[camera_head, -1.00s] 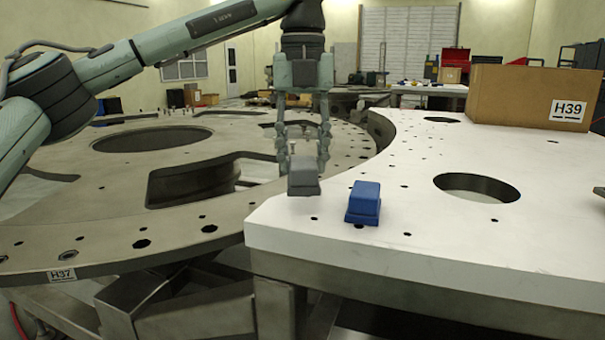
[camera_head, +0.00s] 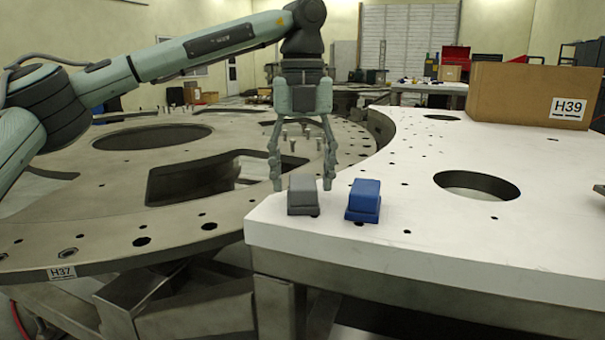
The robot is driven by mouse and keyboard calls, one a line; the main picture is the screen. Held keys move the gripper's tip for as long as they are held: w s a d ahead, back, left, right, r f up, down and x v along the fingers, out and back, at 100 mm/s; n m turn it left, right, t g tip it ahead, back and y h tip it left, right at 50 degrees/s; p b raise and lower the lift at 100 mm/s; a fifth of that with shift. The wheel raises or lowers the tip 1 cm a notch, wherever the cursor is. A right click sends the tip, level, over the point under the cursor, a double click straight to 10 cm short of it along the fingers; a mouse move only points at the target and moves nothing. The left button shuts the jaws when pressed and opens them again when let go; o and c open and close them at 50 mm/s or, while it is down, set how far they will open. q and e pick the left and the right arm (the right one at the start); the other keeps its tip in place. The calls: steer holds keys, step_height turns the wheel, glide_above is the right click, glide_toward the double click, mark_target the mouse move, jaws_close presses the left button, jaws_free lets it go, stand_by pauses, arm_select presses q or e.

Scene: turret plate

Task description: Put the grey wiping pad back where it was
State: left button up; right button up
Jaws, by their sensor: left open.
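The grey wiping pad (camera_head: 302,196) rests on the near left corner of the white plate (camera_head: 420,240). A blue pad (camera_head: 364,201) sits just to its right, with a small gap between them. My left gripper (camera_head: 303,187) is open, pointing down, with its fingers spread on either side of and slightly behind the grey pad. I cannot tell if a fingertip touches the pad.
A large round metal turret plate (camera_head: 100,215) with openings lies to the left, with several upright bolts (camera_head: 290,138) behind my gripper. A cardboard box (camera_head: 530,95) marked H39 stands at the back right. The white plate has a round hole (camera_head: 476,186) and free room around it.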

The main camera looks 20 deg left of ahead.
mark_target(303, 181)
arm_select(q)
step_height(303, 181, up, 8)
steer(key=shift+f, duration=0.1)
stand_by(0.4)
stand_by(0.4)
